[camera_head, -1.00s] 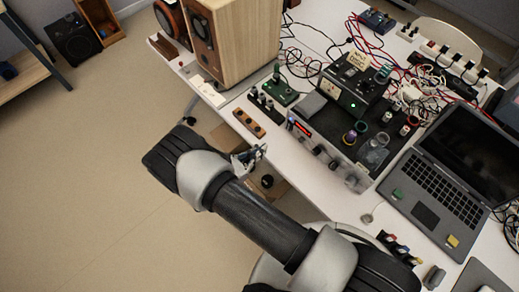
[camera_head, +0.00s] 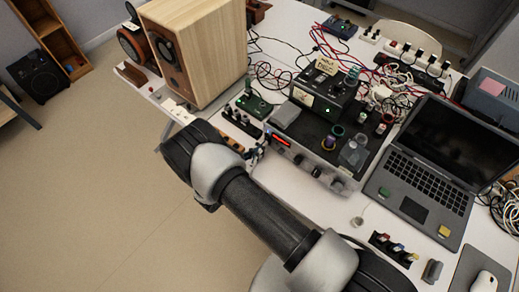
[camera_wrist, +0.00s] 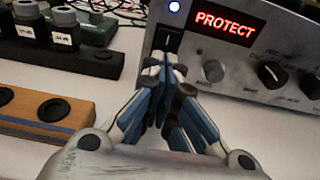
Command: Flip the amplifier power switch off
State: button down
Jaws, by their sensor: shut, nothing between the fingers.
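The amplifier (camera_head: 301,161) stands on the white table, its silver front facing my arm. In the wrist view its front panel (camera_wrist: 222,80) has a lit red display (camera_wrist: 224,28) reading PROTECT. A black power switch (camera_wrist: 169,40) sits at the panel's left end, under a small lit bluish-white lamp (camera_wrist: 174,6). My gripper (camera_wrist: 169,66) is shut and empty, its blue-padded fingertips just in front of and below the switch. I cannot tell whether they touch it; the fingertips hide the switch's lower part. In the head view my gripper (camera_head: 257,154) is at the amplifier's left front corner.
A wooden speaker (camera_head: 205,50) and a laptop (camera_head: 430,160) flank the amplifier. Cables lie behind.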

jog(key=shift+w+d+f+b, duration=0.25)
jog(key=shift+w+f+b, duration=0.05)
jog(key=shift+b, duration=0.15)
jog(key=shift+a+r, duration=0.1)
jog(key=shift+r, duration=0.05)
jog(key=v, duration=1.2)
